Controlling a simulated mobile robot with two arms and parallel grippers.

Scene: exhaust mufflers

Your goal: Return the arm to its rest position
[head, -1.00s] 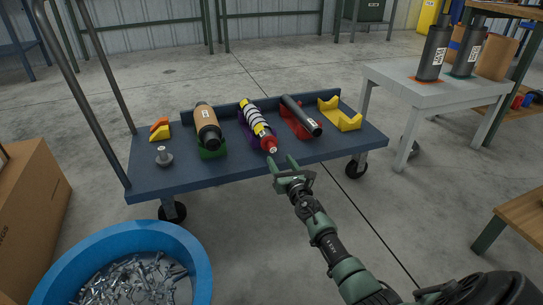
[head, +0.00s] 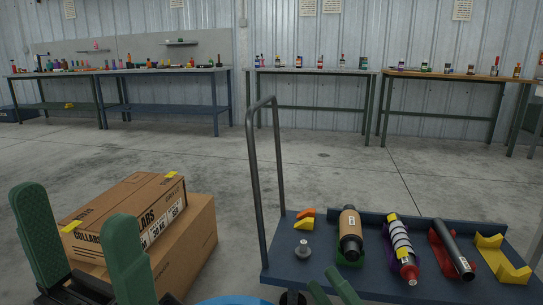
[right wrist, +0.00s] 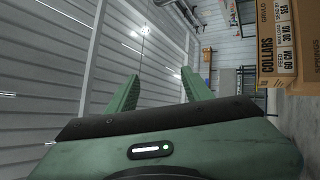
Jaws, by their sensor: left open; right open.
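My right gripper (head: 328,281) shows at the bottom edge of the head view, in front of the trolley, with only its green fingers visible. In the right wrist view its fingers (right wrist: 158,88) stand apart with nothing between them. My left gripper (head: 78,208) is large at the lower left, open and empty, in front of the cardboard boxes. The blue trolley (head: 285,265) carries a tan-and-black muffler (head: 350,232), a striped part with a red end (head: 398,240), a black tube on a red cradle (head: 455,245) and an empty yellow cradle (head: 502,258).
Stacked cardboard boxes (head: 190,225) stand left of the trolley; the trolley's dark handle (head: 253,160) rises between. A blue bin rim (head: 235,300) shows at the bottom. Open floor (head: 350,170) reaches the back benches.

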